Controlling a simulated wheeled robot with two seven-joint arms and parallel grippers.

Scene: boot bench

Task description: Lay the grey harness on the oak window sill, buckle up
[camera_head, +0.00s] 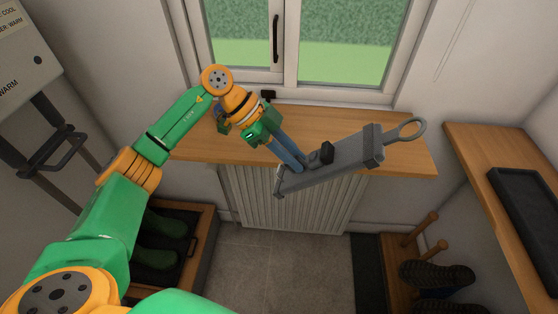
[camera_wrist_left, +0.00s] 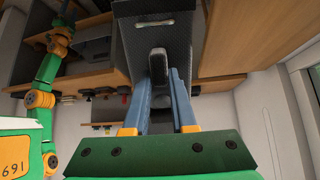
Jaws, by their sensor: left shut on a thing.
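The grey harness (camera_head: 335,165) is a long stiff strip with a ring (camera_head: 405,130) at its right end and a black buckle (camera_head: 321,155) on its upper face. My left gripper (camera_head: 302,166) is shut on the buckle, which shows between the blue fingers (camera_wrist_left: 158,85) in the left wrist view, with the harness (camera_wrist_left: 150,32) behind it. The harness is over the front edge of the oak window sill (camera_head: 300,125), its left end over the radiator. I cannot tell whether it touches the sill.
The window (camera_head: 330,45) stands behind the sill, with a small black item (camera_head: 268,95) near the sill's back edge. A radiator (camera_head: 295,205) is below. A wooden bench with a black tray (camera_head: 530,210) is at the right. Green boots (camera_head: 165,240) are at the lower left.

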